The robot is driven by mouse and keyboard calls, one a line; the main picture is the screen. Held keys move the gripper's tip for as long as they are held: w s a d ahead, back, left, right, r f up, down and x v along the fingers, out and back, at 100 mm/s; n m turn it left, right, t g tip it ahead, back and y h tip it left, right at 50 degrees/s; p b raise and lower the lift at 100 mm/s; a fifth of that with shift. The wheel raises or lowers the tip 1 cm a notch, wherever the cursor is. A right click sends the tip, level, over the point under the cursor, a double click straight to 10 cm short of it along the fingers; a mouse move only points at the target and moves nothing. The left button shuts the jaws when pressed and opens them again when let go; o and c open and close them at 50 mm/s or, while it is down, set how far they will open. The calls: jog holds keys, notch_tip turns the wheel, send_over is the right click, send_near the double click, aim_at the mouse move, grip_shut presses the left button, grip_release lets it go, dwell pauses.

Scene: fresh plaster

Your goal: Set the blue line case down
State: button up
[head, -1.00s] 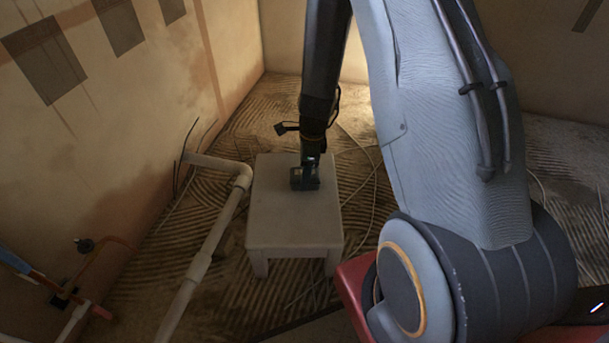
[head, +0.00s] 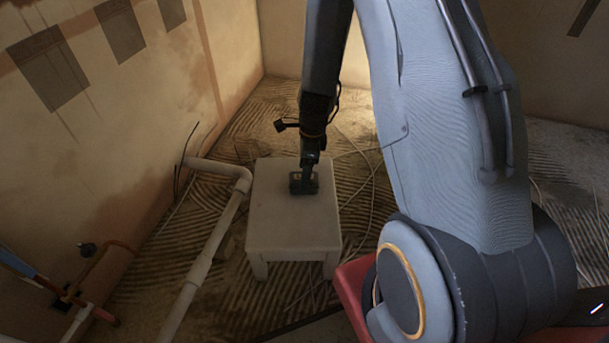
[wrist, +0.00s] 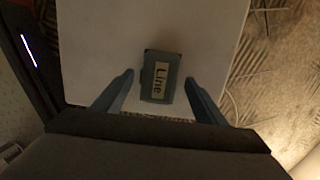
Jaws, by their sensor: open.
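The blue line case (wrist: 149,92) lies on the white stool top (wrist: 100,40) in the wrist view, a dark blue-grey block with a pale label reading "Line". It sits between the two fingers of my gripper (wrist: 158,88), with a gap on each side. My gripper is open.
A white pipe (head: 208,243) runs along the floor left of the stool. Loose cables (head: 372,190) lie on the ridged floor to its right. A blue and red pipe (head: 50,287) stands out near the left wall. The stool's front part is bare.

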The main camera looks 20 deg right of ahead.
notch_tip(320, 180, up, 9)
jog(key=d+p, duration=0.1)
jog(key=p, duration=0.3)
jog(key=s+a+r+n, duration=0.4)
jog(key=a+r+n, duration=0.2)
jog(key=a, duration=0.2)
jog(key=s+a+r+n, duration=0.4)
jog(key=a+r+n, duration=0.2)
jog(key=a, duration=0.3)
jog(key=s+a+r+n, duration=0.4)
jog(key=s+n, duration=0.4)
jog(key=s, duration=0.1)
jog(key=s+a+r+n, duration=0.4)
jog(key=s+n, duration=0.4)
jog(key=s, duration=0.2)
jog(key=shift+s+a+r+n, duration=0.25)
jog(key=shift+a+r+n, duration=0.05)
jog(key=shift+a+r, duration=0.1)
jog(key=shift+w, duration=0.1)
